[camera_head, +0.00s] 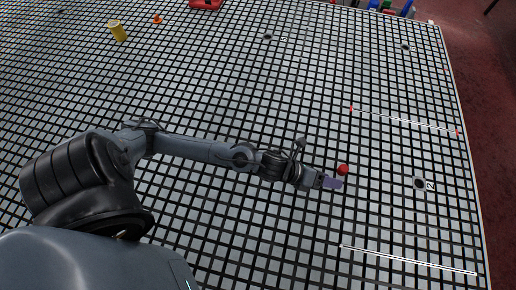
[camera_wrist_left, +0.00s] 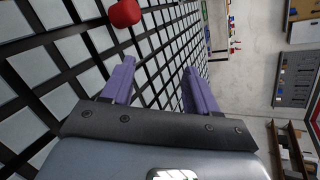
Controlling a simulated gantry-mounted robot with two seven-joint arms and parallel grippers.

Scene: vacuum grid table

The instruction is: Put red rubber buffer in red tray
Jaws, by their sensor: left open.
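A small round red thing, apparently the red rubber buffer (camera_head: 343,169), lies on the grid table right by the fingertips of my left gripper (camera_head: 331,182). In the left wrist view the red buffer (camera_wrist_left: 125,13) is at the top, up and left of the gap between the fingers. My left gripper (camera_wrist_left: 155,88) has purple fingers that stand apart with nothing between them. A red tray (camera_head: 206,3) is at the top edge of the head view, partly cut off. My right gripper is not in view.
A yellow cylinder (camera_head: 118,30) and a small orange piece (camera_head: 157,19) stand at the far left. Thin rods (camera_head: 408,260) lie at the right. Blue and green items (camera_head: 388,6) are at the far edge. The table between gripper and tray is mostly clear.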

